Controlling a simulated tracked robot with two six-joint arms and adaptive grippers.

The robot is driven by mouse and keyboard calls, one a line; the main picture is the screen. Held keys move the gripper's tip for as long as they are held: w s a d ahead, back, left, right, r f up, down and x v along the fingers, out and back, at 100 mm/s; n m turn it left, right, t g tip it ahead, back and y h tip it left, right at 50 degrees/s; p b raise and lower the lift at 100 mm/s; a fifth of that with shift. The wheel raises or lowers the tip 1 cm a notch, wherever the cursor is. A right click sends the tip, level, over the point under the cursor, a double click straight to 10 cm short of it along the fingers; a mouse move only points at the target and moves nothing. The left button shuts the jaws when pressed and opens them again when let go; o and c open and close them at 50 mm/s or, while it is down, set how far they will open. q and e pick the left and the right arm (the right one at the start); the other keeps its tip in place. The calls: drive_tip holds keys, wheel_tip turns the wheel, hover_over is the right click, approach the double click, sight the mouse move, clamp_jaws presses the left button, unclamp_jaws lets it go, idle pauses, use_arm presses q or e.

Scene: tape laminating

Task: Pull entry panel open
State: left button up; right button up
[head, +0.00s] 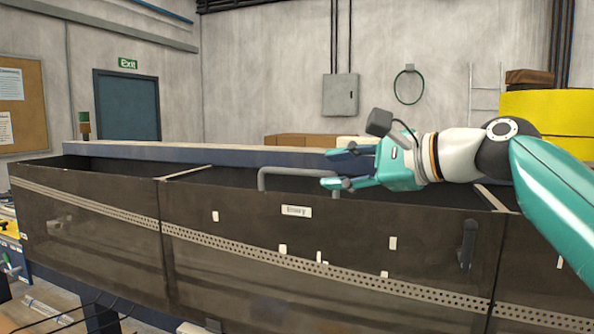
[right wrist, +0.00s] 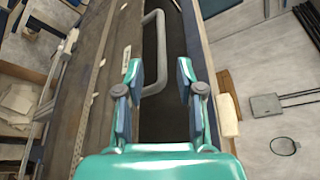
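The entry panel (head: 330,235) is a dark, see-through front panel with a perforated strip and a small white label (head: 296,211). A grey bar handle (head: 290,171) stands along its top edge. My right gripper (head: 335,168), teal, is open just at the right end of the handle, fingers pointing left. In the right wrist view the handle (right wrist: 163,45) lies ahead, its near end reaching between the open fingers (right wrist: 160,72). I cannot tell whether a finger touches it. My left gripper is not in view.
A similar dark panel (head: 90,220) adjoins on the left. A long blue-grey beam (head: 225,155) runs behind the opening. A wall box (head: 340,95), a door (head: 127,105) and a yellow object (head: 550,112) stand farther back. Space above the handle is clear.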

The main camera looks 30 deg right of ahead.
sight(304, 172)
drive_tip(key=p+x, duration=0.1)
drive_tip(key=x, duration=0.7)
drive_tip(key=shift+w+a, duration=0.25)
drive_tip(key=shift+w, duration=0.15)
clamp_jaws()
